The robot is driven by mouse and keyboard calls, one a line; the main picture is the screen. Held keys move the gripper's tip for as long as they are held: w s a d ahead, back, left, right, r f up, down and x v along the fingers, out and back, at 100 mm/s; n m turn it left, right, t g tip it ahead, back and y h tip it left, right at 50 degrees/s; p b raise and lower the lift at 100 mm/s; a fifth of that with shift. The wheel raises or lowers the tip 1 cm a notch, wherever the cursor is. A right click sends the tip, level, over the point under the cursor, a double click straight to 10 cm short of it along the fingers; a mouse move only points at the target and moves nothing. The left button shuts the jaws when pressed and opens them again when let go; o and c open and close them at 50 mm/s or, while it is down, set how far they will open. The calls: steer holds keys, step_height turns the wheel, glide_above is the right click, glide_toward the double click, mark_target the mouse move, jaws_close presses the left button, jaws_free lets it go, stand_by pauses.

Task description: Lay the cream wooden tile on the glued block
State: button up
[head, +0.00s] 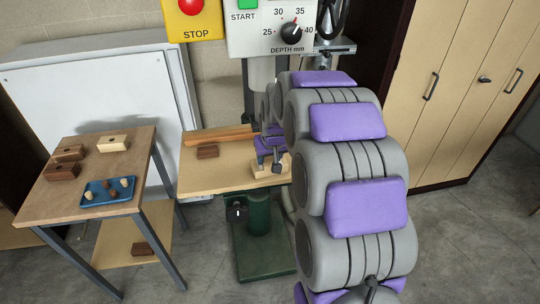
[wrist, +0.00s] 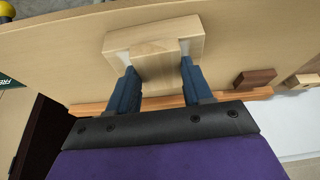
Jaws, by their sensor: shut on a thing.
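My gripper (wrist: 157,85) is shut on the cream wooden tile (wrist: 160,66), which sits between its two blue fingers in the wrist view. Just beyond and below the tile is a wider pale block (wrist: 152,31), with whitish patches, seemingly glue, showing beside the fingertips. The tile overlaps the block in this view; I cannot tell whether they touch. My arm hides part of that spot, and the tile is not clear there.
A long wooden strip (head: 218,136) and a dark brown block (head: 207,152) lie at the worktable's back. A side table (head: 53,202) at left holds a cream block (head: 113,143), brown blocks (head: 68,153) and a blue tray (head: 97,198) with pegs. The worktable's front left is clear.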

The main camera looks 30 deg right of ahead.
steer(key=shift+d, duration=0.5)
steer(key=shift+a, duration=0.65)
steer(key=shift+d+f, duration=0.1)
steer(key=shift+d, duration=0.1)
steer(key=o, duration=1.6)
steer(key=shift+p, duration=0.3)
steer(key=shift+r+p, duration=1.4)
steer(key=shift+r, duration=1.65)
steer(key=shift+s+a, duration=0.1)
